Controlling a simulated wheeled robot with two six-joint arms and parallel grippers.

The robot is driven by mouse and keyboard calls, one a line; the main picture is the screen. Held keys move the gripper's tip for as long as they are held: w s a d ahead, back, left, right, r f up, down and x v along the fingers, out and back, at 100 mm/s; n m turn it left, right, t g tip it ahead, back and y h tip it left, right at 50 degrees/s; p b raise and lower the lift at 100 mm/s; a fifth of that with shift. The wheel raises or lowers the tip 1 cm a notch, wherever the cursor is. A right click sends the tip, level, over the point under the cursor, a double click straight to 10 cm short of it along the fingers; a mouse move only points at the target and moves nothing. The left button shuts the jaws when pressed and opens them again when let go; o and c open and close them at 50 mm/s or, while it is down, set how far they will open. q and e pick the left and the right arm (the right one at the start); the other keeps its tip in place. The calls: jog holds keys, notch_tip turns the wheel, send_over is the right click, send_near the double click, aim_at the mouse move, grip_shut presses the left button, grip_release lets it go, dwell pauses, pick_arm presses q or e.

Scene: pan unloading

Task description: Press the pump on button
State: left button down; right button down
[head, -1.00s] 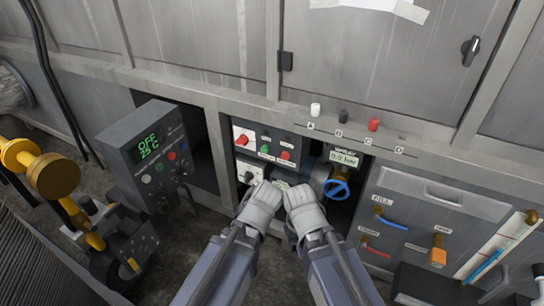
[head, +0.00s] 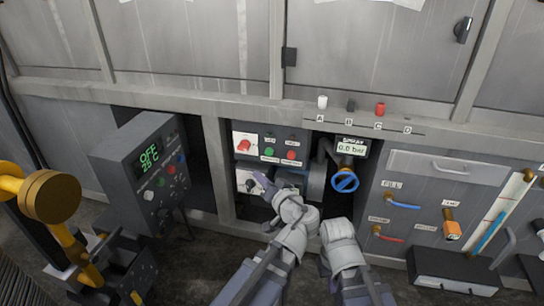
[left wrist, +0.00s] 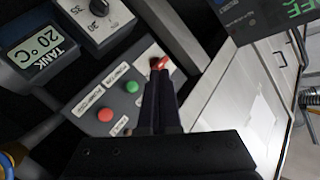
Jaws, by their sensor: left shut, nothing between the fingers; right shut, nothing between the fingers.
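The button panel (head: 269,139) is in the middle of the head view. It carries a green button (head: 269,154) and a red button (head: 291,155), with a red rotary switch (head: 244,145) on a white plate to their left. In the left wrist view the green button (left wrist: 132,86) and red button (left wrist: 105,114) show clearly, but their labels are hard to read. My left gripper (head: 261,180) is shut and empty, in front of and below the panel. In the left wrist view its fingertips (left wrist: 158,72) overlap the red switch (left wrist: 163,63); contact is unclear. My right gripper (head: 336,228) is shut, lower right.
A control box (head: 145,165) reading OFF, 25 °C stands left. A blue valve wheel (head: 345,182) and a pressure display (head: 351,147) are right of the panel. Pillars frame the recess. A tank dial unit (head: 250,181) sits below the panel.

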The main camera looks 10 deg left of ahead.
pick_arm(q)
jog(key=shift+w, duration=0.1)
jog(key=w, duration=0.8)
jog(key=shift+w, duration=0.3)
jog(key=shift+d, duration=0.1)
dwell(1.9)
jog(key=shift+w, duration=0.4)
jog(key=shift+w, duration=0.5)
dwell(0.6)
jog(key=shift+s, duration=0.95)
jog(key=shift+s, duration=0.1)
jog(key=shift+s, duration=2.4)
